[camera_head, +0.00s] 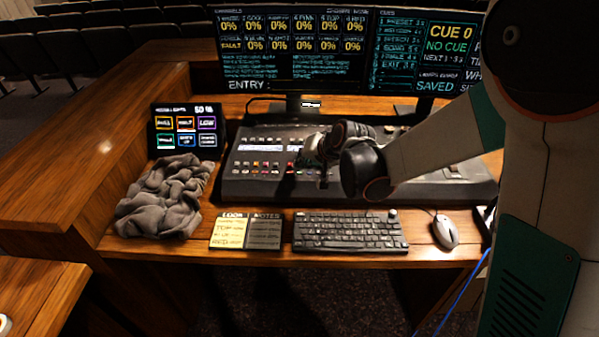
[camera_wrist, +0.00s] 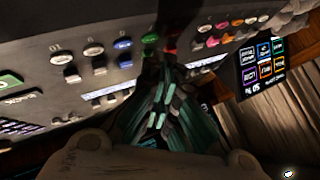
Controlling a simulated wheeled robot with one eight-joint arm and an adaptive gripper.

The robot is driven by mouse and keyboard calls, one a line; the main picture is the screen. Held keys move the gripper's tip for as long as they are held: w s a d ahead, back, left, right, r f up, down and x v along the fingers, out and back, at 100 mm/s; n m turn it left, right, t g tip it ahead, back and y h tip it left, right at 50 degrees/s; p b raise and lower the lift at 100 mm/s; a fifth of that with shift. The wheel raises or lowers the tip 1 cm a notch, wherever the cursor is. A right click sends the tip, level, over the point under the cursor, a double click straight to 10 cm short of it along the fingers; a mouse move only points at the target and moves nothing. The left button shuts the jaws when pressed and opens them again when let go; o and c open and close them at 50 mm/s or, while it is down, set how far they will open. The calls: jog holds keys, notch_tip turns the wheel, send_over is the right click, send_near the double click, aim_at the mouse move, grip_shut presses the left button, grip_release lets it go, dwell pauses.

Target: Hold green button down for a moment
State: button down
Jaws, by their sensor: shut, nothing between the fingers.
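The control console (camera_head: 250,185) stands on the desk with rows of small coloured buttons. In the wrist view a small green button (camera_wrist: 150,38) shows just beyond my fingertips, beside blue buttons (camera_wrist: 123,43) and a red one. A larger green key (camera_wrist: 9,81) sits at the left edge of the wrist view. The green buttons cannot be made out in the head view.
Two monitors (camera_head: 290,50) stand behind the console. A small touchscreen (camera_head: 187,130) and a crumpled grey cloth (camera_head: 165,197) are at its left. A notepad (camera_head: 245,231), a keyboard (camera_head: 350,231) and a mouse (camera_head: 445,231) lie along the front of the desk.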

aim_at(302, 172)
jog(key=shift+r+p, duration=1.65)
jog(key=shift+r, duration=0.75)
